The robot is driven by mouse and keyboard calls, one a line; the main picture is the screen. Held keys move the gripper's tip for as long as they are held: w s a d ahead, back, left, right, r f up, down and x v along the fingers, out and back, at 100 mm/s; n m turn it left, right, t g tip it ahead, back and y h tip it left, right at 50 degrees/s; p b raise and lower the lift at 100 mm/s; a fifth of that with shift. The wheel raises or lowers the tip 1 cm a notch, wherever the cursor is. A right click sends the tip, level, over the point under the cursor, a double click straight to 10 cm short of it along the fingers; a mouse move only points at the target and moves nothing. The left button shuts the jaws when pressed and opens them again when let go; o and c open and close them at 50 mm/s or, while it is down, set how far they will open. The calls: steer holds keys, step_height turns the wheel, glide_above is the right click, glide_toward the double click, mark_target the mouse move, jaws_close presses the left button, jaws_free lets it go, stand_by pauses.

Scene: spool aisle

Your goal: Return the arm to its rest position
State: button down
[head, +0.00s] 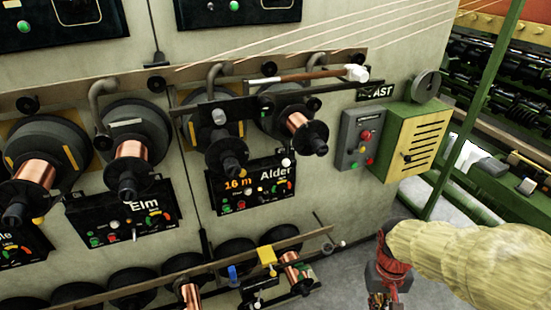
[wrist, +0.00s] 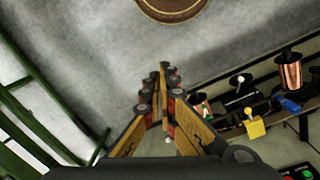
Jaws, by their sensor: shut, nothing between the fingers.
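My arm (head: 470,258), in a pale yellow sleeve, reaches in from the right edge of the head view. My gripper (head: 383,298) hangs at its end, low in the picture and over the grey floor, to the right of the spool panel. In the wrist view my gripper (wrist: 164,72) shows its wooden-looking fingers with dark joints, their tips together. The gripper is shut and empty, and touches nothing that I can see. Its lower end is cut off by the bottom edge of the head view.
The spool panel with copper spools (head: 130,155) and an "Alder" display (head: 251,187) stands left. A green-yellow box (head: 412,142) and grey button box (head: 360,140) are on its right end. Green rails (wrist: 40,130) run left in the wrist view. A round brown object (wrist: 172,8) lies ahead.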

steer(key=s+a+r+n+t, duration=0.1)
steer(key=a+r+t, duration=0.2)
steer(key=r, duration=0.6)
steer(key=s+a+r+t, duration=0.2)
steer(key=a+r, duration=0.3)
steer(key=r, duration=0.4)
steer(key=shift+n+t+y, duration=0.4)
steer(key=shift+t, duration=0.2)
